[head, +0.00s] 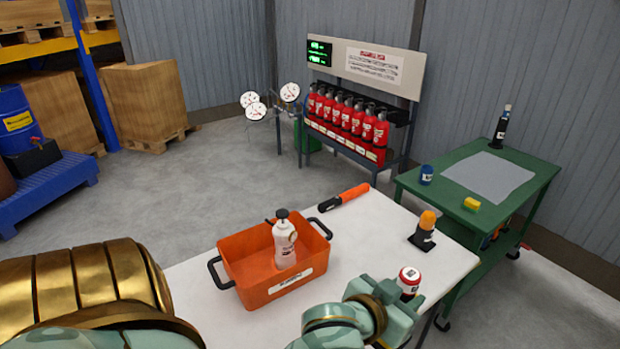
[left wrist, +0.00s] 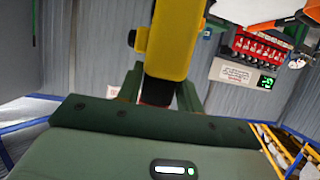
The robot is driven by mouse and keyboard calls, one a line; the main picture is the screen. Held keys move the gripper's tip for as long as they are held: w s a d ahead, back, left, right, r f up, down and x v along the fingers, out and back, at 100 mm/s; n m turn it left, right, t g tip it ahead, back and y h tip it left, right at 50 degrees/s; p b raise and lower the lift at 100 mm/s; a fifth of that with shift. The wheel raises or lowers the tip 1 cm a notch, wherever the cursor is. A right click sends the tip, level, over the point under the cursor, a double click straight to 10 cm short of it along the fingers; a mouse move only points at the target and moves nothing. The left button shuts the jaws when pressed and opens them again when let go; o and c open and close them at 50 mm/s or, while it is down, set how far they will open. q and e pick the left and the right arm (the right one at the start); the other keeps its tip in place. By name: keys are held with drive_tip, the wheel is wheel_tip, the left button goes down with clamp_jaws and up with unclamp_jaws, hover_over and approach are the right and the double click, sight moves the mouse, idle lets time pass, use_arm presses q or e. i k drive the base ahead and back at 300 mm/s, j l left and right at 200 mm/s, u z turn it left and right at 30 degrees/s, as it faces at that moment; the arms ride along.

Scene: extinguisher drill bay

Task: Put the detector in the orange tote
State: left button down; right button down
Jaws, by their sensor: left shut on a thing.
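The orange tote (head: 253,296) stands on the white table in the head view, with a white bottle with a black top (head: 285,245) upright in it. My left gripper (head: 402,312) is at the table's front, right of the tote and apart from it. In the left wrist view its fingers (left wrist: 160,93) are shut on a yellow body with black knobs, which looks like the detector (left wrist: 172,45). In the head view the held detector is hidden by my gripper. My right gripper is not in view.
A red-and-white can (head: 409,277) is close beside my left gripper. An orange-topped black item (head: 426,228) and an orange-and-black torch (head: 344,197) are on the table (head: 372,240). A green cart (head: 450,215) adjoins the right side. The table between tote and can is clear.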

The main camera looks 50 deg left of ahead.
sight(256, 278)
drive_tip(key=i+l+u, duration=0.15)
drive_tip(key=i, duration=1.4)
drive_tip(key=i+j+u, duration=0.1)
drive_tip(key=u, duration=2.15)
